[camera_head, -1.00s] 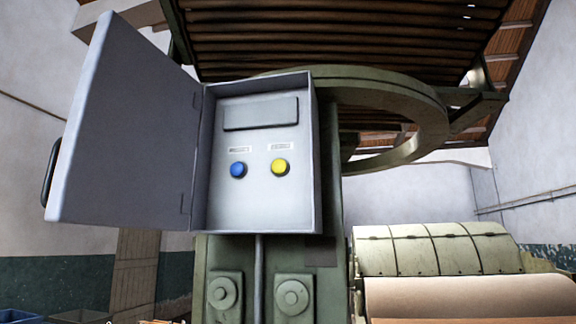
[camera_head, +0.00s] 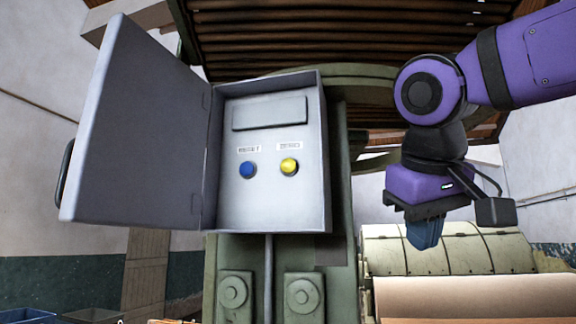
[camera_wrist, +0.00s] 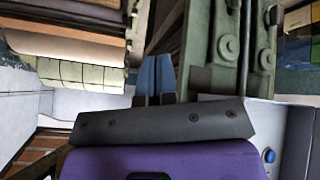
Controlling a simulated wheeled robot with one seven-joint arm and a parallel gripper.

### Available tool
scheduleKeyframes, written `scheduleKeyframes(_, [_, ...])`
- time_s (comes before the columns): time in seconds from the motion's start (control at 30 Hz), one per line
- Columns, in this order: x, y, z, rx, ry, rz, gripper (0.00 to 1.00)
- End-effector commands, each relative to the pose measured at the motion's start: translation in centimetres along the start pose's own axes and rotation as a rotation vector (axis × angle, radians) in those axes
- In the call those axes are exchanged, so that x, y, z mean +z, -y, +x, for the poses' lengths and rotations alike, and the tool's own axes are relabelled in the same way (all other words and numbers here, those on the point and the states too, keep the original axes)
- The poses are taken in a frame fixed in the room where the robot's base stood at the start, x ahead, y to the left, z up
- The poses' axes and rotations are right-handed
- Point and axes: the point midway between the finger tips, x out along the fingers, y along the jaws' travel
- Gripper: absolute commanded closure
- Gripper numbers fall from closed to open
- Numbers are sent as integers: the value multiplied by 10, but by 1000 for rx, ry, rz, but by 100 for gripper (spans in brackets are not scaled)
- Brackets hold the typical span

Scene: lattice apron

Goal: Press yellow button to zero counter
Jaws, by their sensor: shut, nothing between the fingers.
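The yellow button (camera_head: 289,166) sits on the grey panel inside an open control box (camera_head: 326,150), under a small white label. In the wrist view the shut blue fingers (camera_wrist: 154,76) show at the middle, and the blue button (camera_wrist: 269,156) shows at lower right. The yellow button is hidden there.
The box door (camera_head: 135,125) stands open to the left. A green machine column (camera_head: 340,270) with round bosses is below and behind the box. A cream roller machine (camera_head: 460,252) stands at lower right under my gripper. Bins (camera_head: 90,315) are at lower left.

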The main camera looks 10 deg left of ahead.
Motion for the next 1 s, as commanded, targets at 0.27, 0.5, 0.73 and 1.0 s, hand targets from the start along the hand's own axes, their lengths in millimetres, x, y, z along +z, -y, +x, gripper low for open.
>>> scheduleKeyframes(0.27, [-75, 101, -68, -19, -129, -83, 100])
scheduleKeyframes(0.5, [-97, 160, -114, -37, -207, -93, 100])
scheduleKeyframes(0.73, [-100, 174, -126, -41, -226, -92, 100])
scheduleKeyframes(1.0, [-100, 173, -126, -41, -225, -92, 100])
